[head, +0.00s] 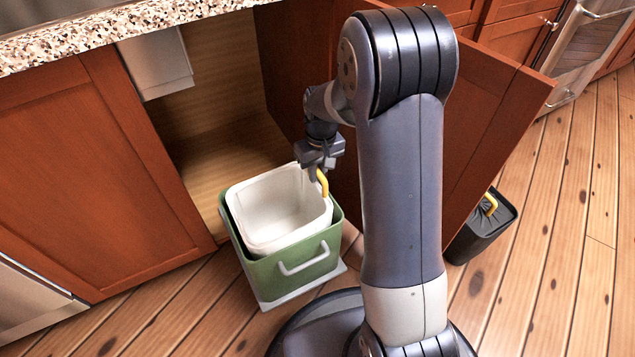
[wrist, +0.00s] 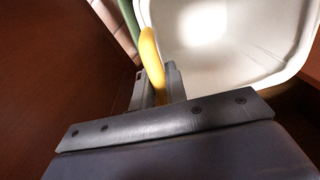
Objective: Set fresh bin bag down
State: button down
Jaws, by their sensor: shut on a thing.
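The fresh bin bag (head: 262,222) is a white, open, box-shaped liner. It sits inside the green bin (head: 290,276), with its rim standing a little above the bin's rim. Its yellow handle (head: 323,184) is at the back right corner. My gripper (head: 318,170) is shut on this handle from above. In the wrist view the yellow handle (wrist: 151,55) runs between the fingers (wrist: 158,88), beside the white bag (wrist: 240,45). The green bin's edge (wrist: 130,18) shows at the left there. The bag's underside is hidden in the bin.
The bin stands on a pale base before the open cabinet (head: 215,110). An open cabinet door (head: 490,105) stands to the right, close behind my arm. Floor at the far right is clear.

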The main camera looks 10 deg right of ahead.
aim_at(317, 188)
notch_tip(317, 188, down, 4)
jog(key=shift+r+b, duration=0.25)
jog(key=shift+b, duration=0.2)
jog(key=shift+f, duration=0.1)
jog(key=c, duration=1.4)
grip_release()
jog(key=shift+c, duration=0.2)
notch_tip(317, 188, up, 12)
jog(key=p, duration=0.4)
jog(key=shift+d+p, duration=0.3)
jog(key=shift+d, duration=0.1)
jog(key=shift+w, duration=0.1)
